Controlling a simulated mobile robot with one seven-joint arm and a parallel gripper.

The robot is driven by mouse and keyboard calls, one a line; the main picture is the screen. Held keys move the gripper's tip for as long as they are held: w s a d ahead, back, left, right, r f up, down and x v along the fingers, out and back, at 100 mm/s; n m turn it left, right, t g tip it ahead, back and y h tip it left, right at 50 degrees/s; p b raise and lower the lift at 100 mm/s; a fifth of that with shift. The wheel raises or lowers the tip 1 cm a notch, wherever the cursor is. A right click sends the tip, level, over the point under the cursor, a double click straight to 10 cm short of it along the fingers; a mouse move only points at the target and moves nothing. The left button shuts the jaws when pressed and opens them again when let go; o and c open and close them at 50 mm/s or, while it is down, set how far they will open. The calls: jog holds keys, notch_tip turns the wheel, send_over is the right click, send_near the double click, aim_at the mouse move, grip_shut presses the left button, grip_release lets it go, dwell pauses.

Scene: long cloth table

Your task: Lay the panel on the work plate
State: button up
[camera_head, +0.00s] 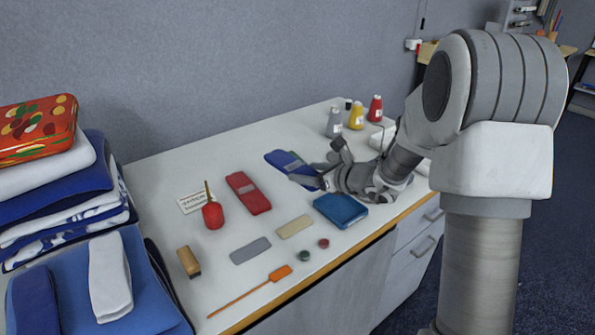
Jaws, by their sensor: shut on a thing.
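My gripper (318,168) reaches in from the right, low over the white table. It is shut on a blue panel (284,161) with a pale grey patch, which sticks out to the left of the fingers. The panel's right end is partly hidden by the gripper, and I cannot tell whether it touches the table. A blue square slab with rounded corners (341,211) lies flat just in front of the gripper, near the table's front edge. It may be the work plate, but the picture does not make this certain.
A red panel (248,193), a red pincushion-like ball (213,215), a grey block (250,250) and a beige block (295,227) lie to the left. Several bottles (356,117) stand at the back right. Folded cloths (50,190) are stacked at the far left.

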jog(key=shift+s+d+r, duration=0.15)
jog(key=shift+s+d, duration=0.1)
jog(key=shift+d, duration=0.05)
jog(key=s+d+f+n+g+p, duration=0.1)
jog(key=s+d+p, duration=0.1)
jog(key=s+p, duration=0.2)
jog(key=s+d+f+n+y+p, duration=0.1)
jog(key=s+d+p, duration=0.1)
jog(key=s+p, duration=0.2)
jog(key=s+d+f+n+g+y+p, duration=0.1)
jog(key=s+d+p, duration=0.2)
jog(key=p, duration=0.1)
jog(key=shift+s+f+g+p, duration=0.25)
jog(key=shift+s+g+p, duration=0.05)
jog(key=shift+s, duration=0.1)
jog(key=shift+s+f, duration=0.1)
jog(key=shift+s, duration=0.4)
jog(key=shift+s+d, duration=0.15)
jog(key=shift+s, duration=0.05)
